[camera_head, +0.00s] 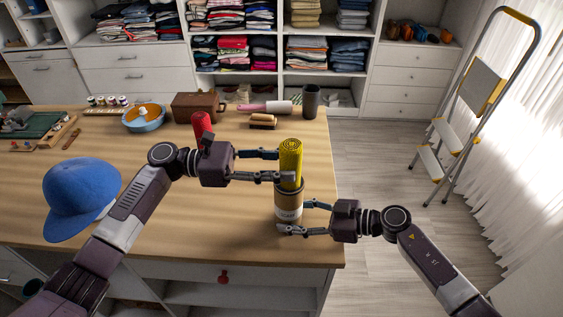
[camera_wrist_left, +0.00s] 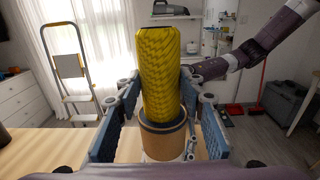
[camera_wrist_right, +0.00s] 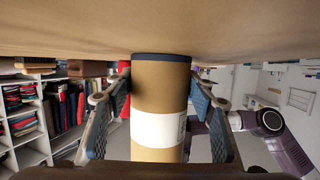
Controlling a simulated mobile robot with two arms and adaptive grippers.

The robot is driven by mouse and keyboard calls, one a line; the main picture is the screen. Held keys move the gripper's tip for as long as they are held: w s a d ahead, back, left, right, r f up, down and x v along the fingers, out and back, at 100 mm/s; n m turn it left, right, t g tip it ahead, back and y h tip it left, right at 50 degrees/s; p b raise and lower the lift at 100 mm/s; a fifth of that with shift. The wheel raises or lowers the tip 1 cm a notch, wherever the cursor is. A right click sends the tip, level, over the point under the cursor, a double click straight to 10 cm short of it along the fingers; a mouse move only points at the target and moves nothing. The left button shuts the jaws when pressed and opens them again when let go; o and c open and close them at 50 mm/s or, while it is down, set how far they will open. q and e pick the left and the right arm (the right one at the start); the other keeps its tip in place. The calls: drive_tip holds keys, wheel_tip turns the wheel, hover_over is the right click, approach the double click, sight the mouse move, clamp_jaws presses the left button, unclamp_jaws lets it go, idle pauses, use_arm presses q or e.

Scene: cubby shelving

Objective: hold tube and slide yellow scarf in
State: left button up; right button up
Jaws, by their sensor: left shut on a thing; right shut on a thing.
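The brown cardboard tube (camera_head: 288,209), with a white label and dark rim, stands upright near the table's front right corner. It also shows in the left wrist view (camera_wrist_left: 162,140) and the right wrist view (camera_wrist_right: 160,80). My right gripper (camera_head: 295,217) is shut around the tube's lower part. The yellow rolled scarf (camera_head: 291,155) stands upright over the tube, its lower end at or inside the tube's mouth; the depth is hidden. It fills the middle of the left wrist view (camera_wrist_left: 160,70). My left gripper (camera_head: 284,167) is shut on the scarf just above the rim.
A blue cap (camera_head: 80,195) lies at the table's left. A red roll (camera_head: 202,123) stands behind my left gripper. A blue bowl (camera_head: 144,119), brown case (camera_head: 198,106), brush (camera_head: 263,121) and dark cup (camera_head: 311,101) line the back. The wooden table (camera_head: 225,225) is bare around the tube.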

use_arm(q)
drive_tip(key=o, duration=1.3)
drive_tip(key=a, duration=1.2)
use_arm(e)
drive_tip(key=o, duration=0.9)
drive_tip(key=shift+o, duration=0.2)
